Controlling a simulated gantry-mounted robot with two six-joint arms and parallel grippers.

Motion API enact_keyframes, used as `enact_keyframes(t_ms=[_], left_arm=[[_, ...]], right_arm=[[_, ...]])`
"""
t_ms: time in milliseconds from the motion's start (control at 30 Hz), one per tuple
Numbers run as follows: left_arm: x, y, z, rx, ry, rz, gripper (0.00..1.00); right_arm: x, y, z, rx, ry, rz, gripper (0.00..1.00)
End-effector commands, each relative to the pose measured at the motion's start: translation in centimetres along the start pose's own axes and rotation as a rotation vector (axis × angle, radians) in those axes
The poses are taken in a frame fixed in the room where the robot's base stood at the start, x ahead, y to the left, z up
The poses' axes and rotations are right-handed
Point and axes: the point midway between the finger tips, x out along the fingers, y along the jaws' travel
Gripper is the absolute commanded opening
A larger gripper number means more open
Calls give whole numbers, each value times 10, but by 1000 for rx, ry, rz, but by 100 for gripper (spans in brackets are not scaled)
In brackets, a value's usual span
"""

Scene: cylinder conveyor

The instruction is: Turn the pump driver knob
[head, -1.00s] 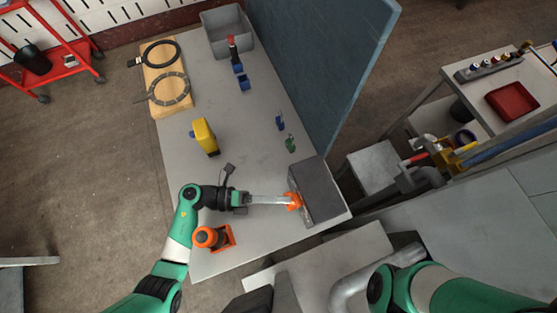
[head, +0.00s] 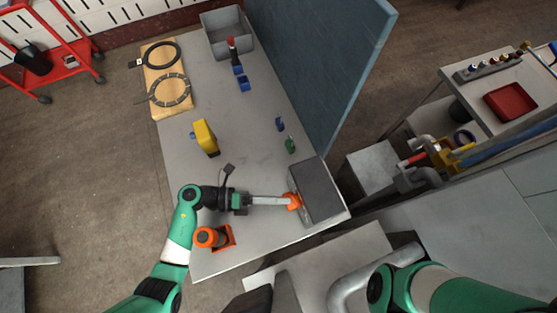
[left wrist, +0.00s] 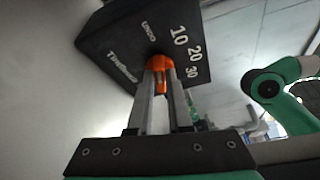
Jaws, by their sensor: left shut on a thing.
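The pump driver (head: 327,188) is a dark grey box at the right edge of the table. The left wrist view shows its dark face (left wrist: 117,37) with white numbers 10, 20 and 30 and other lettering. Its orange knob (head: 294,201) sits on the side facing my left arm and also shows in the left wrist view (left wrist: 160,63). My left gripper (head: 288,202) reaches level across the table, its long fingers shut on the knob. In the left wrist view the fingertips (left wrist: 160,72) are on either side of it. My right gripper is not in view; only my right arm shows at lower right.
An orange device (head: 208,237) stands close below my left wrist. A yellow box-shaped device (head: 206,138), blue parts (head: 243,84), a small green part (head: 290,145) and a grey bin (head: 228,52) stand farther back. A blue panel (head: 320,70) borders the table's right side.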

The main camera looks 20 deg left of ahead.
Motion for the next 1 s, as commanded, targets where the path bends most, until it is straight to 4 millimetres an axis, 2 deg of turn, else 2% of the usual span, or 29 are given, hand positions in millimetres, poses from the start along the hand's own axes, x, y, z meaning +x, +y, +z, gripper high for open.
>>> enact_keyframes(t_ms=[533, 1000], left_arm=[[0, -9, -1, 352, 1, 145, 0], [1, -9, -2, 448, 0, 184, 0]], right_arm=[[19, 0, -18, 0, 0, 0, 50], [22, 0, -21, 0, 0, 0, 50]])
